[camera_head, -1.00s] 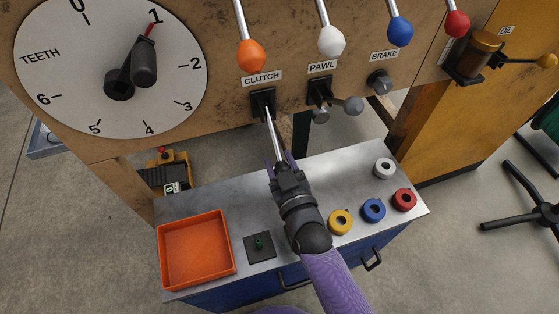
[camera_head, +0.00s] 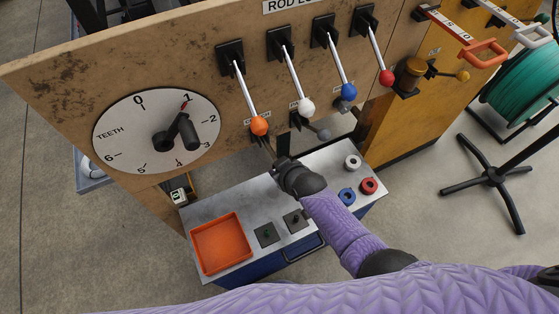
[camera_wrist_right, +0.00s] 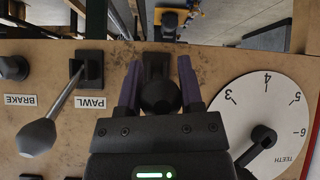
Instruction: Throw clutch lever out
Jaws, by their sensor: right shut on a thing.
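The lever's slot (camera_wrist_right: 156,62) shows just beyond the knob. In the head view the gripper hides the knob, and the orange knob partly covers the CLUTCH label. My left gripper is in neither view.
The pawl lever, with its grey knob (camera_head: 323,134), is just right of the clutch; it also shows in the wrist view (camera_wrist_right: 38,135). Levers with orange (camera_head: 259,126), white, blue and red knobs hang above. The TEETH dial (camera_head: 130,115) is left. Below stands a bench with an orange tray (camera_head: 218,265).

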